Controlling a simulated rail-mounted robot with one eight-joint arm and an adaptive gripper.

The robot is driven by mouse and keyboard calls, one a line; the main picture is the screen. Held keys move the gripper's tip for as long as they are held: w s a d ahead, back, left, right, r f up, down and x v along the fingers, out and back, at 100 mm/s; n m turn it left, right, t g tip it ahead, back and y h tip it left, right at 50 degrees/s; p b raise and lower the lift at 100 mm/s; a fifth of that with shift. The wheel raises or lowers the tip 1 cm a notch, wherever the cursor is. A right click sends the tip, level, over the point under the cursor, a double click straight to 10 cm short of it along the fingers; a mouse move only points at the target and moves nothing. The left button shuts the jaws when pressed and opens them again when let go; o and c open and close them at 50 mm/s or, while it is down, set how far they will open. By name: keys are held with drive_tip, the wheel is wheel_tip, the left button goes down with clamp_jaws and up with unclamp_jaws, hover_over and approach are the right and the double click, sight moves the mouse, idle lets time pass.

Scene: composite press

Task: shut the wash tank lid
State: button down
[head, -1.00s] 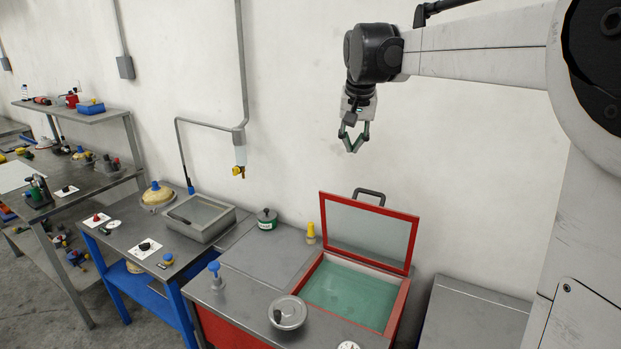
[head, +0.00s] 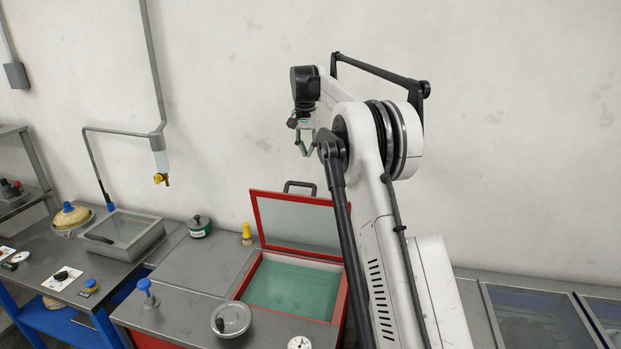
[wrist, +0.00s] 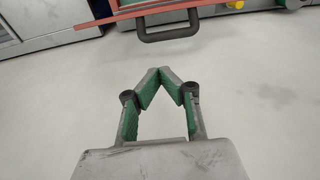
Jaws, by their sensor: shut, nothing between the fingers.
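The wash tank (head: 237,292) is a red-rimmed tank with green liquid, in the lower middle of the head view. Its red-framed lid (head: 290,222) stands open, tilted up toward the wall, with a dark handle (head: 300,185) on its top edge. In the wrist view the handle (wrist: 168,34) and the lid's red edge (wrist: 132,17) show at the top. My gripper (head: 305,153) is above the lid, apart from the handle. In the wrist view my gripper (wrist: 171,70) has its fingertips together with nothing between them. My arm hides part of the tank's right side.
A yellow-topped bottle (head: 247,236) and a green canister (head: 199,228) stand left of the lid. A wall pipe (head: 158,90) ends in a yellow tap at left.

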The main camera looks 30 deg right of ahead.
wheel_tip(320, 180, down, 10)
drive_tip(key=w+d+p, duration=0.1)
drive_tip(key=p, duration=0.1)
idle(0.4)
drive_tip(key=shift+a+f, duration=0.1)
